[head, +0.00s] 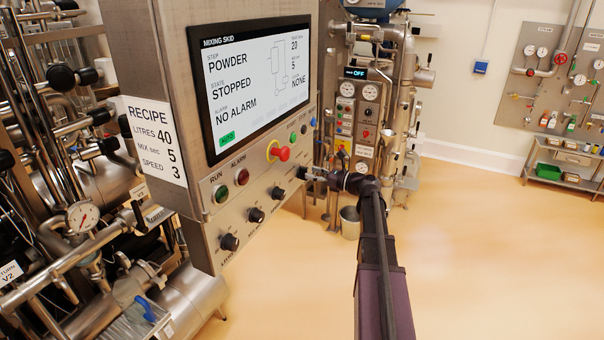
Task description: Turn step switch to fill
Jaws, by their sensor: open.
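The control panel's screen (262,82), headed MIXING SKID, reads step POWDER, state STOPPED and NO ALARM. Below it a row of black rotary knobs runs along the lower panel: a front knob (230,242), a second knob (256,215) and a third knob (278,193). Their labels are too small to read surely, so I cannot tell which is the step switch. My gripper (312,175) is open at the panel's far right end, by a dark knob (303,172) there. The fingers are small and partly hidden, and I cannot tell whether they touch that knob.
A red emergency button (280,153), a green RUN button (221,194) and a red ALARM button (242,176) stick out above the knobs. A recipe card (155,140) hangs on the panel's left side. Pipework crowds the left. Open floor (480,240) lies right.

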